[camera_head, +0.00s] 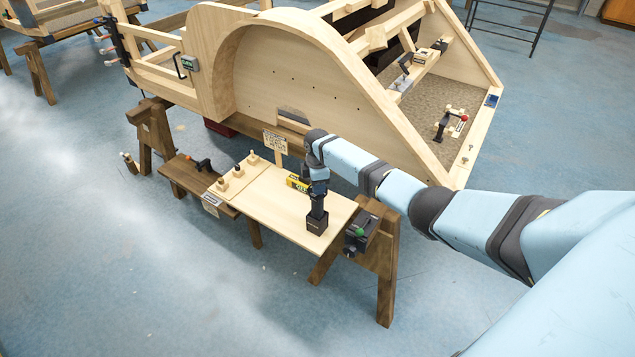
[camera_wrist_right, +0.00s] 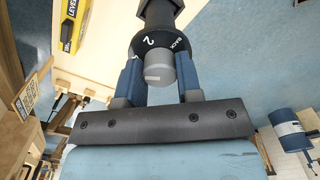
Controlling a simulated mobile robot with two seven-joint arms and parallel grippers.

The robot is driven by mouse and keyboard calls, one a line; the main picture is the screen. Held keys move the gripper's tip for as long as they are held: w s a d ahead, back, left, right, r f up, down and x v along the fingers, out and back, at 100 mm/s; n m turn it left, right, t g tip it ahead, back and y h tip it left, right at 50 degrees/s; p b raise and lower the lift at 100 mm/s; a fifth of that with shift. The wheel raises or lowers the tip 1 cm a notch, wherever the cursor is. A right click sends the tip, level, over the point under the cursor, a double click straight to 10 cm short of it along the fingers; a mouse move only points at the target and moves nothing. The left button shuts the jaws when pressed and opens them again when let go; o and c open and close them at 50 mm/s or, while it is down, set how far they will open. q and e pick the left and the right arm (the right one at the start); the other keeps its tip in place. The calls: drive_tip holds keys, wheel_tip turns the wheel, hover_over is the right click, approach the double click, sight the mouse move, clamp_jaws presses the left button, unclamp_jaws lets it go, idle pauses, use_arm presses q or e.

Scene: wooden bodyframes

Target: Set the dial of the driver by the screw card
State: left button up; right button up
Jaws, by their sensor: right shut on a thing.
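The driver (camera_head: 317,205) stands upright on its dark square base on the pale bench board. My right gripper (camera_head: 319,174) comes down onto its top end. In the right wrist view, my right gripper's blue fingers (camera_wrist_right: 158,80) are shut on the driver's nose end, on either side of a grey cylinder. The black dial ring (camera_wrist_right: 150,44) shows a white "2" and the word "BACK"; other marks are hidden or too small. A card with small writing (camera_head: 275,142), possibly the screw card, stands behind the board; its text is unreadable. My left gripper is not in view.
A yellow level (camera_head: 297,183) lies just behind the driver. Wooden pegs (camera_head: 238,171) stand on the board's left part. A large curved wooden bodyframe (camera_head: 300,75) rises close behind the bench. A black device with a green knob (camera_head: 359,233) hangs at the bench's right end.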

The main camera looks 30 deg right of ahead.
idle(0.4)
drive_tip(key=o, duration=0.9)
drive_tip(key=shift+o, duration=0.2)
wheel_tip(320, 180, up, 14)
